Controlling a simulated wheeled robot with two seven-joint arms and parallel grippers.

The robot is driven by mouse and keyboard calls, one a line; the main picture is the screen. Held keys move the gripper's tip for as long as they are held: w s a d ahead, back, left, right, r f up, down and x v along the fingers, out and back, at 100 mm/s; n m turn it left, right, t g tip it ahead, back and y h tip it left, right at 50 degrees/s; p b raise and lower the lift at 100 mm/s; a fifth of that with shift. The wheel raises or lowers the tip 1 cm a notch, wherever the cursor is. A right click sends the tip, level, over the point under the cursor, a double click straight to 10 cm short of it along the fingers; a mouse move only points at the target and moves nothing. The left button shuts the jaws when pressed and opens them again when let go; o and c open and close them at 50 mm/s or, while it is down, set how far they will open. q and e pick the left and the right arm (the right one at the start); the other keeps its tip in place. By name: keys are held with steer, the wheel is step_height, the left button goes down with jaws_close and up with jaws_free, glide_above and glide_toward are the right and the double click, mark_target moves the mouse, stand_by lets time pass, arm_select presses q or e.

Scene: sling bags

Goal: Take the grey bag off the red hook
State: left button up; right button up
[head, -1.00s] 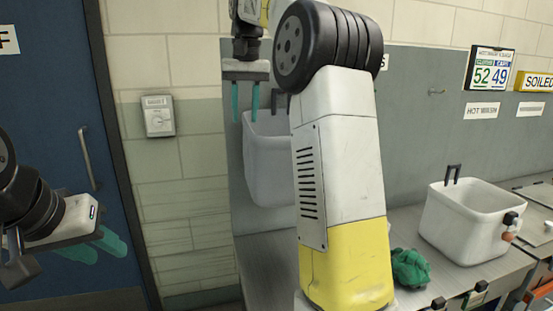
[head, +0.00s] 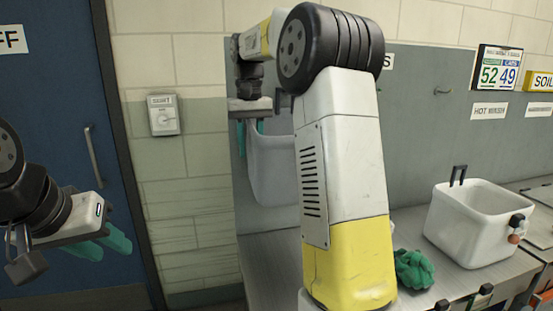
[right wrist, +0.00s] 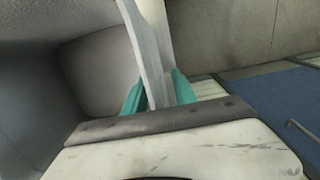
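The grey bag (head: 272,172) hangs against the grey wall panel in the head view, partly hidden behind my right arm. Its body also shows in the right wrist view (right wrist: 100,72). My right gripper (head: 250,127) is at the bag's top. In the right wrist view, its teal fingers (right wrist: 158,95) stand on either side of a pale strap (right wrist: 150,40), apart enough that they look open around it. The red hook cannot be made out in either view. My left gripper (head: 104,244) is open and empty at the left, before the blue door.
A white tub (head: 470,232) stands on the metal counter at the right, with a green crumpled cloth (head: 413,268) beside it. A small empty hook (head: 441,92) is on the panel. A blue door (head: 50,110) and a wall box (head: 163,115) are at the left.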

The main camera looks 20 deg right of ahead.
jaws_close()
stand_by(1.4)
